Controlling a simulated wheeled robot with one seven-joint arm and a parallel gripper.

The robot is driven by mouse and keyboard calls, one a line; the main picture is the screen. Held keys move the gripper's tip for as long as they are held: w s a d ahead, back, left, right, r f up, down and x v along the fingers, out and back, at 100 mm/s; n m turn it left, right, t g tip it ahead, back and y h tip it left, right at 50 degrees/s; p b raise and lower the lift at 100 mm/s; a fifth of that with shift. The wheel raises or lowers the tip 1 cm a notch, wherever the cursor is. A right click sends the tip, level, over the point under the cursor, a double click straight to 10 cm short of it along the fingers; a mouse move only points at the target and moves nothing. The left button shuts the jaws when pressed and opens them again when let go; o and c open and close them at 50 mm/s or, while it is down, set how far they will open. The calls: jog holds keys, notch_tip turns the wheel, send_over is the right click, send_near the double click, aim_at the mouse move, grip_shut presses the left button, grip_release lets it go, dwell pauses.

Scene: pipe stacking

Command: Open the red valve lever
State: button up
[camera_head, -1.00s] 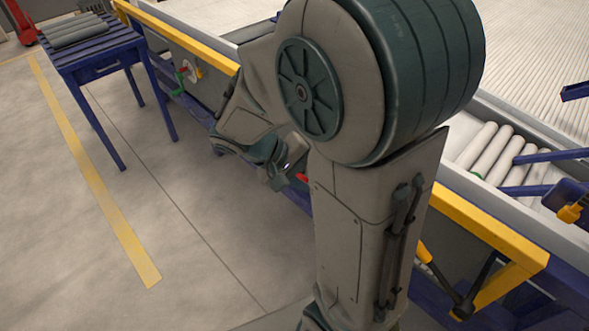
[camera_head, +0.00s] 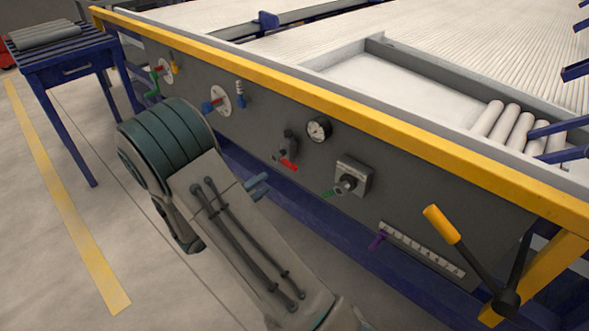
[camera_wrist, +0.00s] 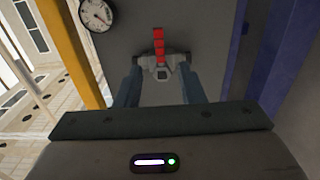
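The red valve lever (camera_head: 289,165) sits on a small grey valve (camera_head: 291,146) on the grey front panel, and angles down to the right in the head view. In the wrist view the red lever (camera_wrist: 159,45) points up from the grey valve body (camera_wrist: 161,74). My gripper (camera_wrist: 159,78) is open and empty, its two blue-grey fingers apart on either side of the valve in that picture. In the head view the fingers of my gripper (camera_head: 258,186) show beside my arm, a little left of and below the lever. I see no clear contact.
A round gauge (camera_head: 319,129) is right of the valve, with a grey box and green lever (camera_head: 349,181) beyond. Red-and-blue handled valves (camera_head: 219,101) are to the left. A yellow rail (camera_head: 330,104) runs above the panel. A yellow-handled lever (camera_head: 442,224) sticks out at right.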

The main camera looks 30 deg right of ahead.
aim_at(288, 167)
jog(key=b+x, duration=0.3)
jog(key=x, duration=1)
jog(key=shift+d, duration=0.15)
grip_shut()
